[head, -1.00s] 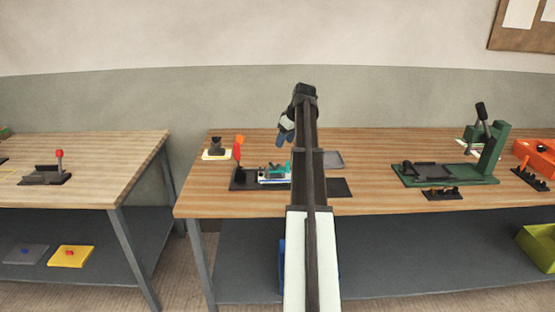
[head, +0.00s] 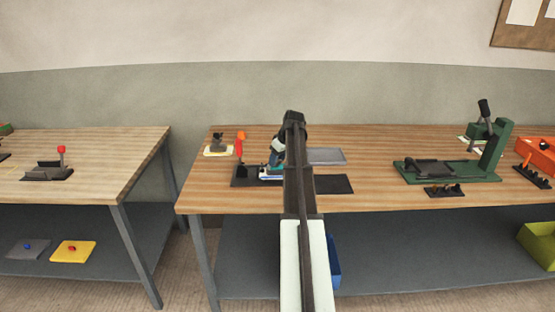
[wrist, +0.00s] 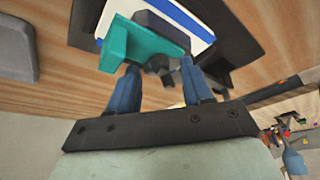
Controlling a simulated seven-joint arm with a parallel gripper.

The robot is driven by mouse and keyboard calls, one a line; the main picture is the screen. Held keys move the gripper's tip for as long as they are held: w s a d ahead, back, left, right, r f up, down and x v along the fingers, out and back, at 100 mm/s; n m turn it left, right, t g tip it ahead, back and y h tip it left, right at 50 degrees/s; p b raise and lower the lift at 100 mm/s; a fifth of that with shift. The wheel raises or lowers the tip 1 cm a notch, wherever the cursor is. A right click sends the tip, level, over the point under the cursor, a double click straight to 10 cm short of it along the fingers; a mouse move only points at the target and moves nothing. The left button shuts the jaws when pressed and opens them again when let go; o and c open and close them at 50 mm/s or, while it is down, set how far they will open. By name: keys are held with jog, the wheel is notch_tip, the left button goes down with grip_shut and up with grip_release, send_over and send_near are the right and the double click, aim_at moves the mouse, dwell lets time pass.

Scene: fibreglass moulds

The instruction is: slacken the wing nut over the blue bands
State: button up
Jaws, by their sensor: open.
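My gripper (wrist: 157,72) is open, its two blue fingers apart on either side of a small dark grey part (wrist: 155,60) that looks like the wing nut. I cannot tell whether they touch it. The part sits beside a teal clamp block (wrist: 140,42), over a white piece with blue bands (wrist: 178,14). In the head view my gripper (head: 275,157) is low over the dark fixture (head: 242,182) on the bench. The teal block (head: 275,170) shows just below it. My arm hides the fixture's right side, and the nut cannot be made out there.
A red-orange lever (head: 240,148) stands upright at the fixture's left. A grey tray (head: 326,156) and a dark mat (head: 333,184) lie to the right. A green press (head: 490,150) stands farther right. The bench between mat and press is clear.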

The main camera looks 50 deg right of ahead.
jog(key=shift+c, duration=0.5)
grip_shut()
dwell(1.1)
jog(key=shift+o, duration=0.5)
grip_release()
jog(key=v, duration=1.3)
jog(key=shift+r, duration=0.35)
jog(key=shift+s, duration=0.1)
